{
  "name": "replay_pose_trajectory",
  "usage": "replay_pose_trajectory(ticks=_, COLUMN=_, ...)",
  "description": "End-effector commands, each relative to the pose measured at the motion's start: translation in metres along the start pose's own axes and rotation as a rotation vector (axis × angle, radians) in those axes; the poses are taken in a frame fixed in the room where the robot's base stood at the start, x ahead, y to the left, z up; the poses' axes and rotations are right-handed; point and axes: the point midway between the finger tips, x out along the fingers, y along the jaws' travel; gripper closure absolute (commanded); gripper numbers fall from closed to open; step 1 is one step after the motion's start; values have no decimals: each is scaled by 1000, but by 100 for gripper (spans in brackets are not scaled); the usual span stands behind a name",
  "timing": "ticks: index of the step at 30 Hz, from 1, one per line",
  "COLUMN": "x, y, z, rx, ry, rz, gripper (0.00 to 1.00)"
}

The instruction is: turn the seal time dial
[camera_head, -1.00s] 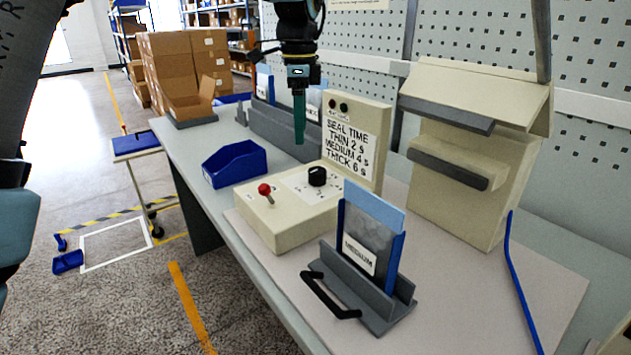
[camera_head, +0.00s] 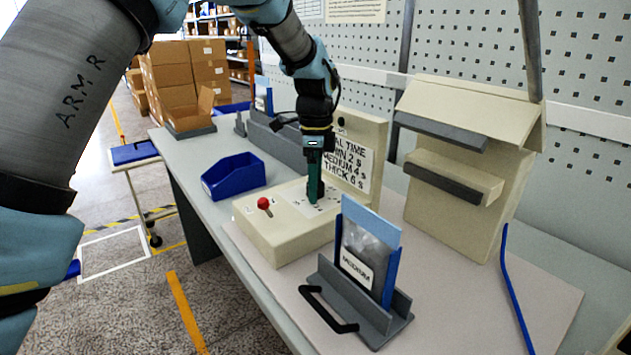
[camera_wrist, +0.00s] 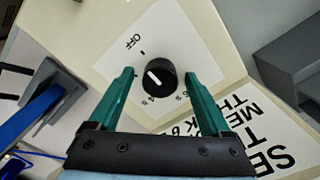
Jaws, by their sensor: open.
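The seal time dial is a round black knob (camera_wrist: 160,77) with a white pointer line, on a white scale plate (camera_wrist: 125,68) marked OFF and with small numbers. The pointer line runs diagonally, toward the upper left in the wrist view. My gripper (camera_wrist: 157,68) is open, with one green finger on each side of the dial; I cannot tell whether they touch it. In the head view my gripper (camera_head: 313,199) points down over the cream control box (camera_head: 285,238) and largely hides the dial. The sign (camera_head: 350,165) reads thin 2 s, medium 4 s, thick 6 s.
A red-knobbed lever (camera_head: 264,203) stands left of the dial. In front, a grey stand (camera_head: 365,325) with a black handle holds a pouch (camera_head: 368,250) labelled MEDIUM. A blue bin (camera_head: 233,176) lies left, and a cream machine (camera_head: 460,180) stands right.

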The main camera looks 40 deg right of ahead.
Motion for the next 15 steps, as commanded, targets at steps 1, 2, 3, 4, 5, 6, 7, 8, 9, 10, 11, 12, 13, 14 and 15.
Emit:
replay_pose_trajectory(ticks=1, x=1, y=0, z=0, rx=0, ry=0, rz=0, gripper=18)
replay_pose_trajectory(ticks=2, x=1, y=0, z=0, rx=0, ry=0, rz=0, gripper=18)
replay_pose_trajectory(ticks=3, x=1, y=0, z=0, rx=0, ry=0, rz=0, gripper=18)
replay_pose_trajectory(ticks=4, x=1, y=0, z=0, rx=0, ry=0, rz=0, gripper=18)
replay_pose_trajectory(ticks=5, x=1, y=0, z=0, rx=0, ry=0, rz=0, gripper=18)
replay_pose_trajectory(ticks=6, x=1, y=0, z=0, rx=0, ry=0, rz=0, gripper=18)
replay_pose_trajectory(ticks=7, x=1, y=0, z=0, rx=0, ry=0, rz=0, gripper=19)
replay_pose_trajectory(ticks=8, x=1, y=0, z=0, rx=0, ry=0, rz=0, gripper=23)
replay_pose_trajectory(ticks=9, x=1, y=0, z=0, rx=0, ry=0, rz=0, gripper=27)
replay_pose_trajectory(ticks=10, x=1, y=0, z=0, rx=0, ry=0, rz=0, gripper=31)
replay_pose_trajectory(ticks=11, x=1, y=0, z=0, rx=0, ry=0, rz=0, gripper=34)
replay_pose_trajectory(ticks=12, x=0, y=0, z=0, rx=0, ry=0, rz=0, gripper=38)
replay_pose_trajectory(ticks=13, x=0, y=0, z=0, rx=0, ry=0, rz=0, gripper=42)
replay_pose_trajectory(ticks=14, x=0, y=0, z=0, rx=0, ry=0, rz=0, gripper=45)
replay_pose_trajectory(ticks=15, x=0, y=0, z=0, rx=0, ry=0, rz=0, gripper=50)
